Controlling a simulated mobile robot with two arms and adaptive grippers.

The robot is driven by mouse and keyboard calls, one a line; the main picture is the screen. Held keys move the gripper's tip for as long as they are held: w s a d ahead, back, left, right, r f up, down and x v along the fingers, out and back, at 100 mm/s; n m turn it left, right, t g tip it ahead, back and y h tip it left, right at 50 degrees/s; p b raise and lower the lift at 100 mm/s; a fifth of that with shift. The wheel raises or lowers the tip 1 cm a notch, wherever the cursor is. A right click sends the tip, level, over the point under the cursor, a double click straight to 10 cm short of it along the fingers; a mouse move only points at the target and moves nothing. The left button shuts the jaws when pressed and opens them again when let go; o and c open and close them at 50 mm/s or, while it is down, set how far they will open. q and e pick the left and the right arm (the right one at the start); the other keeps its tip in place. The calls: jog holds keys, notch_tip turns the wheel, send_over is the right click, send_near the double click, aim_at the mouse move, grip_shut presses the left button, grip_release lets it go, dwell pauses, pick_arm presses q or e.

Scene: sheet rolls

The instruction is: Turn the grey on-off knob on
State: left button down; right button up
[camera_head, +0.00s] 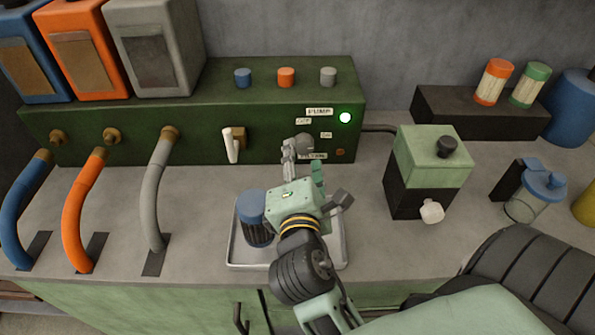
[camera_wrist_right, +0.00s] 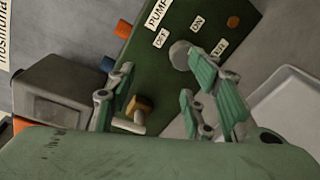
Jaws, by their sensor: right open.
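The grey knob (camera_head: 304,140) is on the front of the dark green panel box (camera_head: 200,144), among small white labels. In the wrist view the round grey knob (camera_wrist_right: 180,54) is near the "OFF" and "ON" labels, by the tip of one finger. My right gripper (camera_head: 303,168) is open with its fingers towards the panel, just in front of the knob. In the wrist view my right gripper (camera_wrist_right: 160,68) has its fingers spread with nothing held. Whether a finger touches the knob, I cannot tell. My left gripper is not in view.
A green light (camera_head: 345,118) glows on the panel. A white lever (camera_head: 231,146) is left of the knob. A metal tray (camera_head: 334,250) with a blue-capped jar (camera_head: 255,220) lies under my gripper. A green-and-black box (camera_head: 430,170) stands right. Hoses (camera_head: 160,195) run left.

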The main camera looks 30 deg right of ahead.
jog(key=shift+f+v, duration=0.1)
jog(key=shift+v, duration=0.6)
jog(key=shift+f+v, duration=0.15)
jog(key=shift+v, duration=0.55)
jog(key=shift+a, duration=0.1)
